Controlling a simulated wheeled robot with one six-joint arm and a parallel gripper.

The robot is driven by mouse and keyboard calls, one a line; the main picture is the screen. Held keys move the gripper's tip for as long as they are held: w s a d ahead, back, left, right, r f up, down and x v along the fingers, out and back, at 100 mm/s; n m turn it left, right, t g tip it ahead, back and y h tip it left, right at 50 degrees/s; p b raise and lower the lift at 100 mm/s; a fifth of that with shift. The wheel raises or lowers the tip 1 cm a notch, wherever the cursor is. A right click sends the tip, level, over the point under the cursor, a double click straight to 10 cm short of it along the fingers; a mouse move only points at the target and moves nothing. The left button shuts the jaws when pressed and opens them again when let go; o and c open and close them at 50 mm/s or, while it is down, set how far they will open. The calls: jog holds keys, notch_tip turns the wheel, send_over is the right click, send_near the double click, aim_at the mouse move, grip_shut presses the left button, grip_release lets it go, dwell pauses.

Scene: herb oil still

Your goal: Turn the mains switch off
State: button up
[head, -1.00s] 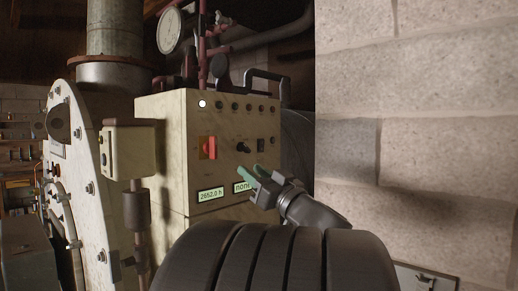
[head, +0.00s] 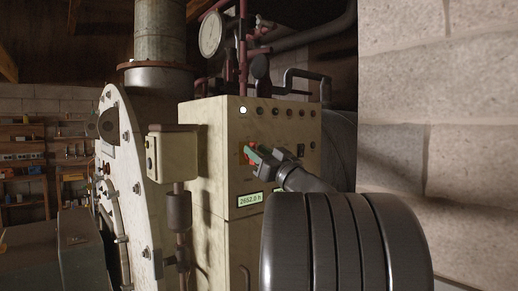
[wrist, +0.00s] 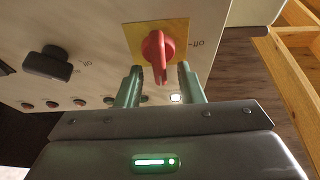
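The mains switch is a red rotary handle on a yellow plate (wrist: 138,38), on the front of a cream control cabinet (head: 213,125). In the wrist view the red handle (wrist: 157,45) points down the picture, towards my gripper, and the word "off" is printed to the right of the plate. My gripper (wrist: 160,83) is open, with one green finger on each side of the handle's lower end. Contact with the handle is not visible. In the head view my gripper (head: 250,153) is at the panel and hides most of the switch.
A black knob (wrist: 47,64) sits beside the switch. A row of small lamps runs along the panel's top, with one lit white (head: 243,110). A green display (head: 250,199) reads 2652.0 h. A small box (head: 172,153) stands left of the cabinet; a block wall (head: 440,90) is at right.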

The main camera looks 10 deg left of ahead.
jog(key=shift+w+a+r, duration=0.2)
jog(key=shift+w+a, duration=0.05)
jog(key=shift+a, duration=0.1)
jog(key=shift+c, duration=0.2)
jog(key=c, duration=0.7)
jog(key=shift+d, duration=0.1)
